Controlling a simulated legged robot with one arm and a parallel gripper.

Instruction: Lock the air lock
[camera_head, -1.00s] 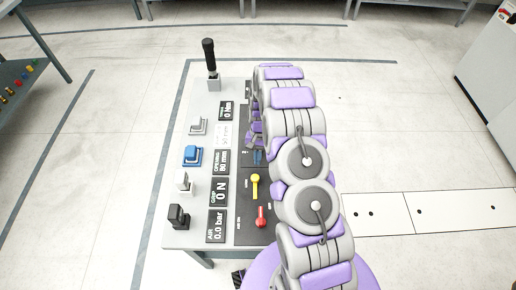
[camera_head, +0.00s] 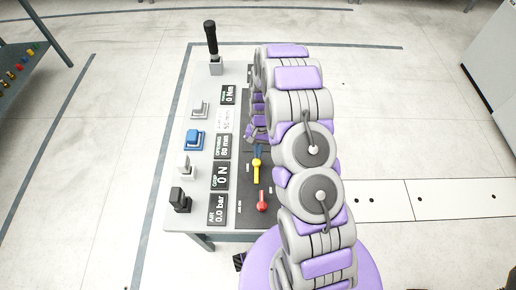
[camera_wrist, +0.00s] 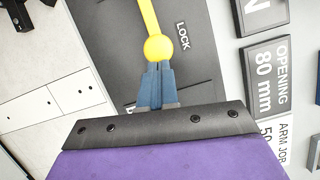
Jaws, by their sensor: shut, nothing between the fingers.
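The yellow lever (camera_head: 256,166) is on the dark panel of the bench, its knob at the far end near my gripper. In the wrist view the lever's round knob (camera_wrist: 158,48) is just beyond my fingertips, and its stem runs up out of the picture. The LOCK label (camera_wrist: 183,36) is printed beside the lever. My gripper (camera_head: 257,153) has its blue fingers shut with nothing between them. The fingertips (camera_wrist: 157,68) meet the knob's edge in the wrist view; I cannot tell if they press on it. My arm hides the panel's right side.
A red lever (camera_head: 262,201) is nearer on the same panel. Left of it are displays, including the air gauge (camera_head: 217,210) at 0.0 bar. Several switches, a blue one (camera_head: 194,140) among them, and an upright black-handled lever (camera_head: 211,42) line the bench. Floor left of the bench is clear.

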